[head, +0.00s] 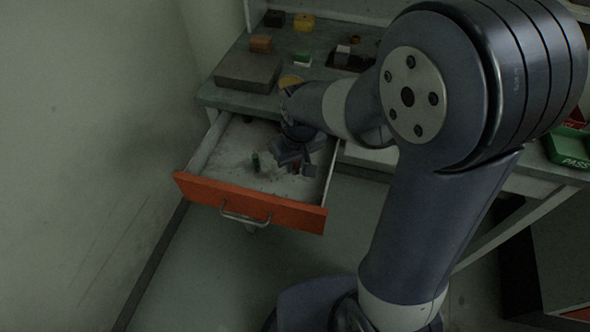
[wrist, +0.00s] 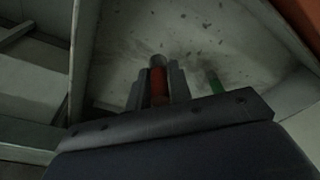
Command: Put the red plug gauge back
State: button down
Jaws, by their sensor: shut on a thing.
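The red plug gauge (wrist: 159,84) is between the fingers of my gripper (wrist: 158,88) in the wrist view, with a grey metal end showing beyond the fingertips. My gripper is shut on it. In the head view my gripper (head: 297,165) is inside the open drawer (head: 250,205), toward its right side, and a small bit of red shows at the fingers. A green piece (head: 256,162) stands in the drawer to the left of my gripper; it also shows in the wrist view (wrist: 214,83). I cannot tell whether the red gauge touches the drawer floor.
The drawer has an orange front and a metal handle (head: 245,218). The bench (head: 225,97) above holds a grey block (head: 248,71), several small coloured blocks and a yellow round piece (head: 290,81). A green PASS bin (head: 571,148) is at the right. A wall stands at the left.

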aim_at(295, 170)
jog(key=shift+f, duration=1.55)
jog(key=shift+f+b, duration=0.2)
jog(key=shift+b, duration=0.1)
jog(key=c, duration=1.3)
grip_release()
jog(key=shift+r, duration=0.2)
jog(key=r, duration=0.4)
jog(key=s+r+p, duration=0.1)
jog(key=r, duration=0.3)
jog(key=r+p, duration=0.1)
jog(key=r, duration=0.3)
jog(key=shift+s+d, duration=0.3)
jog(key=shift+d, duration=0.1)
